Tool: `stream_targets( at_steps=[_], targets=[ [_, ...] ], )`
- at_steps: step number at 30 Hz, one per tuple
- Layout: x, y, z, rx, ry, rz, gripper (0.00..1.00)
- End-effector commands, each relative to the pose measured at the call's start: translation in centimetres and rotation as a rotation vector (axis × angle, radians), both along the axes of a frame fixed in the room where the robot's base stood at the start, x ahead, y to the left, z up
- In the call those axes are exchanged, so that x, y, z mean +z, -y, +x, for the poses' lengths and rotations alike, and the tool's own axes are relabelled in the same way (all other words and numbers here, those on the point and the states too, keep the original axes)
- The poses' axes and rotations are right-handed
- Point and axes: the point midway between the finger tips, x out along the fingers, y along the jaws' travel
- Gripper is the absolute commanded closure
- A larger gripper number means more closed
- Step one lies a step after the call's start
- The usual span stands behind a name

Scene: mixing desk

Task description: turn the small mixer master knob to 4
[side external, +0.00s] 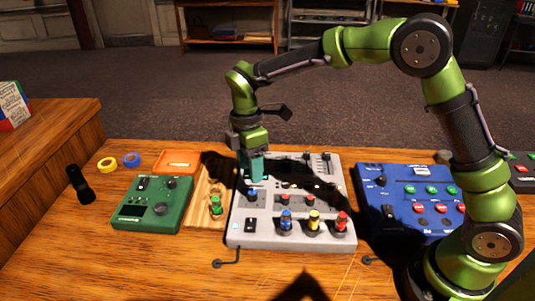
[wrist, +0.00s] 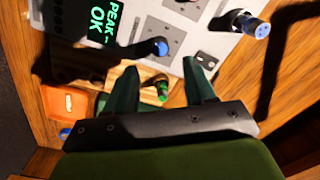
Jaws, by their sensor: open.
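A grey mixer (side external: 240,238) lies in the middle of the desk, with blue (side external: 286,219), yellow (side external: 314,220) and red (side external: 342,221) capped knobs along its front. It also shows in the wrist view (wrist: 205,42). My gripper (side external: 255,180) points down over the mixer's left part, open. In the wrist view the gap between my fingers (wrist: 165,78) holds nothing gripped; a blue-tipped control (wrist: 157,46) shows just beyond it. A knob with a green part (side external: 216,207) stands on a wooden strip left of the mixer. I cannot tell which knob is the master, nor read its setting.
A green box (side external: 126,222) with dark knobs stands at left, a blue box (side external: 400,182) with red and green buttons at right. An orange tray (side external: 177,162), tape rolls (side external: 108,164) and a black cylinder (side external: 79,183) lie at back left. The front desk is mostly clear.

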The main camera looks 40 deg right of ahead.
Motion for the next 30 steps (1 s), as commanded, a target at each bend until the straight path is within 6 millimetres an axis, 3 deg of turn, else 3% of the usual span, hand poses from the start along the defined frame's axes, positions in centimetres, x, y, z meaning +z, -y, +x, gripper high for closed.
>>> stream_targets(
  at_steps=[3,9,15,23,30],
  targets=[
    [-2.7,0.0,-0.2,0.000,-0.004,-0.001,0.46],
    [-5.8,-0.1,-0.3,0.000,-0.003,0.001,0.46],
    [-7.1,-0.1,-0.4,0.000,0.000,0.000,0.46],
    [-7.2,-0.1,-0.4,0.000,0.000,0.001,0.46],
    [-7.2,-0.1,-0.3,0.000,0.000,0.001,0.79]
  ],
)
